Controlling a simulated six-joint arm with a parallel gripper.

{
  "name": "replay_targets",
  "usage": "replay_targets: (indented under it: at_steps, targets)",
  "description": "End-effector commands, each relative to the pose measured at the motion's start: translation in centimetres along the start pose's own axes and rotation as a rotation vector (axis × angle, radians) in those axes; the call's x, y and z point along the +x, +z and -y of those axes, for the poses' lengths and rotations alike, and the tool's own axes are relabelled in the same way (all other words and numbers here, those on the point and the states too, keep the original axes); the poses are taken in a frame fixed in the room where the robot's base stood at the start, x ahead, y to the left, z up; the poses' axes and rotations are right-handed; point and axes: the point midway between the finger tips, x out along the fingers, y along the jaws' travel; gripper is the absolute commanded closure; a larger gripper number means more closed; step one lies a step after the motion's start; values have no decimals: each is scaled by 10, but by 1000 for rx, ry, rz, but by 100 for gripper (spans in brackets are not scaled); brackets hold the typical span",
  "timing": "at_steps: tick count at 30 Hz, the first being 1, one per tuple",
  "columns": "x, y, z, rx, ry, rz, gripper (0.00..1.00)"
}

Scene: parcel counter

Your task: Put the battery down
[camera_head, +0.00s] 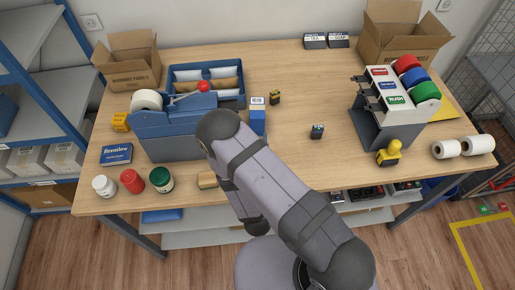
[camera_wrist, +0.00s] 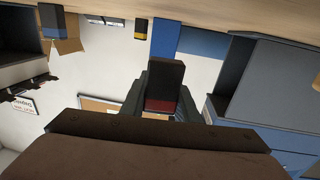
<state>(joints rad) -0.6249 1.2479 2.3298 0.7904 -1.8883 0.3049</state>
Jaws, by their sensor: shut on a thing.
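In the wrist view, which looks upside down with the tabletop along the top edge, my gripper (camera_wrist: 164,95) is shut on a dark block-shaped battery (camera_wrist: 166,74) with a dark red band. A gap shows between the held battery and the tabletop (camera_wrist: 235,12). In the head view my arm hides the gripper and the held battery. A black and yellow battery (camera_head: 275,97) stands on the wooden table (camera_head: 300,75). A dark battery with a teal mark (camera_head: 317,132) stands nearer the front.
The table middle, right of the box, has free room.

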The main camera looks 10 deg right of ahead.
Motion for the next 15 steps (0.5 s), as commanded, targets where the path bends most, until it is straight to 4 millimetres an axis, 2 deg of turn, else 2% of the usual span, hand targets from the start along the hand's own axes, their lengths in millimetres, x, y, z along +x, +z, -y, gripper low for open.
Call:
replay_targets:
  at_steps: [5, 15]
  targets:
    - [0, 5, 0, -1, 0, 1, 100]
    - [0, 35, 0, 0, 1, 1, 100]
